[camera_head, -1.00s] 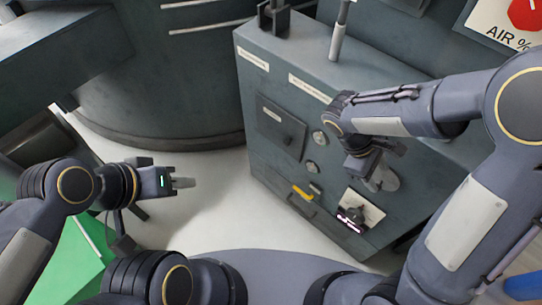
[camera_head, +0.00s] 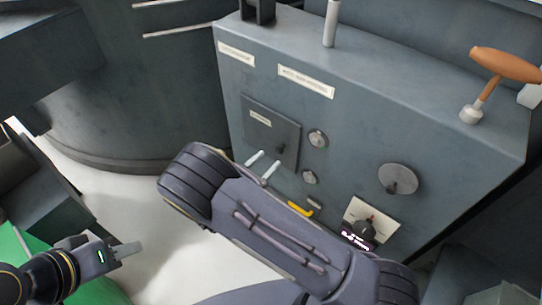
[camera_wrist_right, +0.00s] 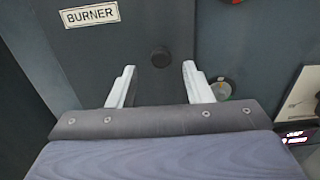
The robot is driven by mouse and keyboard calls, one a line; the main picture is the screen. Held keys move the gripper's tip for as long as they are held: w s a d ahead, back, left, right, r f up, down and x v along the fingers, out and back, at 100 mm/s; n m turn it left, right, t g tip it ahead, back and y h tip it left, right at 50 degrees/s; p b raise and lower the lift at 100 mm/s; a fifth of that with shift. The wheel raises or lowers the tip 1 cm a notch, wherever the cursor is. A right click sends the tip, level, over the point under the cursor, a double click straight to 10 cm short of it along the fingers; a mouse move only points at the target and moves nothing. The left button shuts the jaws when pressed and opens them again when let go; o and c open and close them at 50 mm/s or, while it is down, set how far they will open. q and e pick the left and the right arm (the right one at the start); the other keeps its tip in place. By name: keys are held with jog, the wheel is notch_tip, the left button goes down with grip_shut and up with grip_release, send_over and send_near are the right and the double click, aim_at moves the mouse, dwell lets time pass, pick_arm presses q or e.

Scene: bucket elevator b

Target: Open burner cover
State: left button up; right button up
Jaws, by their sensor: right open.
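The burner cover (camera_head: 257,118) is a dark grey square panel on the front of the grey cabinet, lying flat against it. In the right wrist view the cover (camera_wrist_right: 140,22) bears a white BURNER label and a small dark round knob (camera_wrist_right: 160,57). My right gripper (camera_head: 262,165) is open at the cover's lower part. In the right wrist view its two pale fingertips (camera_wrist_right: 158,70) stand apart to either side of the knob's line, with nothing between them; contact cannot be told. My left gripper (camera_head: 126,250) is low at the left, away from the cabinet; its jaw gap cannot be made out.
Right of the cover are two round silver fittings (camera_head: 318,138), a grey disc (camera_head: 399,179) and a dial with a lit display (camera_head: 367,222). A yellow handle (camera_head: 300,209) sits below. An orange-handled lever (camera_head: 505,64) stands on top. Pale floor lies open at left.

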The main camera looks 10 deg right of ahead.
aim_at(278, 151)
jog(key=shift+x, duration=2.05)
grip_shut()
